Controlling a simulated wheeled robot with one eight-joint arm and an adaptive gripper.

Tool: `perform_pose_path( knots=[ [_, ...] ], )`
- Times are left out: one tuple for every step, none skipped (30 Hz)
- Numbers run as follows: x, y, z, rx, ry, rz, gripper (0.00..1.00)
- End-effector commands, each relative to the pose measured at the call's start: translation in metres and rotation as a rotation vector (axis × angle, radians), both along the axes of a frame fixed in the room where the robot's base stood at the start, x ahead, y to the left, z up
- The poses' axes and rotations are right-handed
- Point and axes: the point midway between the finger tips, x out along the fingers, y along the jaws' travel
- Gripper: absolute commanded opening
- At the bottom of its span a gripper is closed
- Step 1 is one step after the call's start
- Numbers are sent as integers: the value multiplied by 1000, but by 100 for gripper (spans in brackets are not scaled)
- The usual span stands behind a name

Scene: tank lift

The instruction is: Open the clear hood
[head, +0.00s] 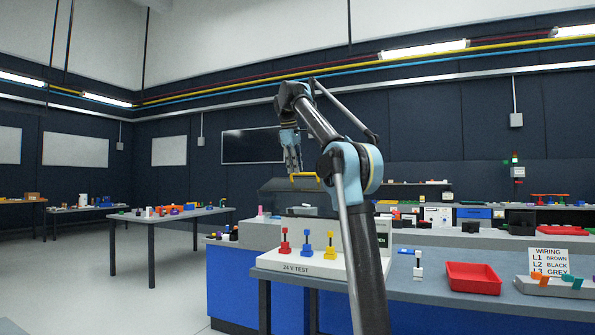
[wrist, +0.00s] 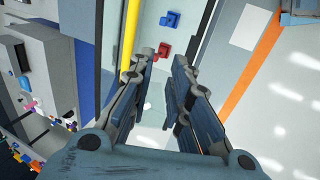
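The clear hood (head: 275,186) stands on a bench behind my arm in the head view, looking dark and see-through. It appears closed. Its yellow handle (head: 305,177) runs along the upper front edge. My gripper (head: 293,168) points down just above the handle. In the wrist view my gripper (wrist: 162,56) has its two fingers apart with nothing between them. A yellow bar (wrist: 128,38), which looks like the handle, lies left of the left finger and partly behind it. My arm hides the hood's right part in the head view.
In front of the hood, a white 24 V test stand (head: 300,262) holds red, blue and yellow plugs. A red tray (head: 473,278) and a wiring card (head: 551,262) lie right of my arm. A separate table (head: 172,215) stands at left, with open floor between.

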Motion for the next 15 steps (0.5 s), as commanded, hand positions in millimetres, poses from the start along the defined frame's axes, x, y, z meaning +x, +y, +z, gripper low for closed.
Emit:
perform_pose_path(
  knots=[
    [-5,3,0,0,0,2,18],
    [-7,4,0,0,0,1,18],
    [-9,5,0,0,0,1,18],
    [-11,6,0,0,0,1,18],
    [-12,7,0,-1,0,2,18],
    [-14,8,0,-1,0,2,18],
    [-14,8,0,-1,0,2,18],
    [-15,9,0,-1,0,2,18],
    [-16,9,0,-1,0,2,18],
    [-16,9,0,-1,0,2,18],
    [-16,9,0,0,0,1,18],
    [-16,9,0,0,0,1,18],
    [-16,9,0,0,0,1,18],
    [-16,9,0,1,0,1,18],
    [-16,9,0,1,0,1,18]
  ],
)
